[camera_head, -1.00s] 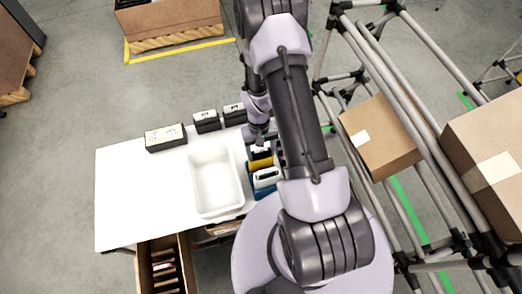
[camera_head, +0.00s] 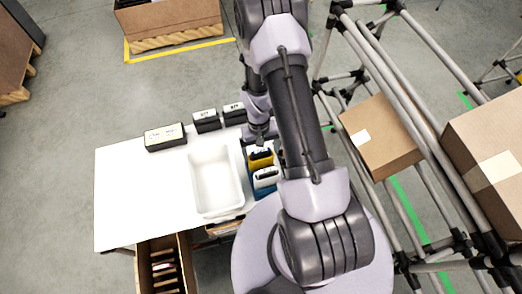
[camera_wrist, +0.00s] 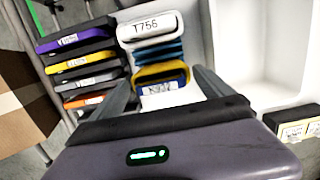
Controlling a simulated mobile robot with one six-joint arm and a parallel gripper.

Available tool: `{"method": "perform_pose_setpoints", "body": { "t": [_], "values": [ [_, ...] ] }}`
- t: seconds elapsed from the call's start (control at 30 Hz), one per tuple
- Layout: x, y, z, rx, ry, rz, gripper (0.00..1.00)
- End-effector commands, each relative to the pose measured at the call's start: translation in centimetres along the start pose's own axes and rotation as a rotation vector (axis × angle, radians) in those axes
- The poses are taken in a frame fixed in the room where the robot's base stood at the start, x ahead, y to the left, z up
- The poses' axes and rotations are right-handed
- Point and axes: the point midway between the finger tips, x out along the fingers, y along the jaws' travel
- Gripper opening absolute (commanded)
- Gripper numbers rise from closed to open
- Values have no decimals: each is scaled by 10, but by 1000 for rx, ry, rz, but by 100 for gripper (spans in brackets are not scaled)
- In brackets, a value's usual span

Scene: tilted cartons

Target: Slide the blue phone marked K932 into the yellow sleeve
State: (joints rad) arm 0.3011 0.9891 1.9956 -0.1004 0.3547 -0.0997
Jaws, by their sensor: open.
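The yellow sleeve (camera_head: 259,159) stands at the right edge of the white table, behind a white sleeve. In the wrist view the yellow sleeve (camera_wrist: 178,68) lies between the fingers of my open gripper (camera_wrist: 162,70); contact cannot be told. A row of phones in dark, colour-edged cases lies left of the sleeves in the wrist view. The end one (camera_wrist: 75,41) has a blue-violet edge and a white label too small to read, so I cannot confirm K932. My gripper is just behind the sleeves in the head view (camera_head: 262,141), its fingers partly hidden.
The white sleeve (camera_wrist: 150,27) reads T756, with blue bands between it and the yellow sleeve. An empty white tray (camera_head: 215,211) stands left of the sleeves. Several black boxes (camera_head: 165,138) line the table's back edge. A pipe rack with cartons (camera_head: 378,140) stands on the right.

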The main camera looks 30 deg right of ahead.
Motion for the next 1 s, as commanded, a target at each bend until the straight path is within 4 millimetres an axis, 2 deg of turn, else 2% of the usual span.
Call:
{"method": "perform_pose_setpoints", "body": {
  "t": [0.17, 0.27, 0.37, 0.6, 0.7, 0.83, 1.0],
  "values": [
    [-3, 0, 0, 0, 0, 0, 91],
    [-16, 0, -1, 0, 2, 0, 91],
    [-41, 0, -1, 1, 4, 0, 91],
    [-117, 0, -1, 0, 5, 0, 91],
    [-144, 0, -1, 1, 4, 0, 91],
    [-166, 0, 0, -1, 2, 0, 91],
    [-175, 0, 0, 0, 0, 0, 91]
  ]
}}
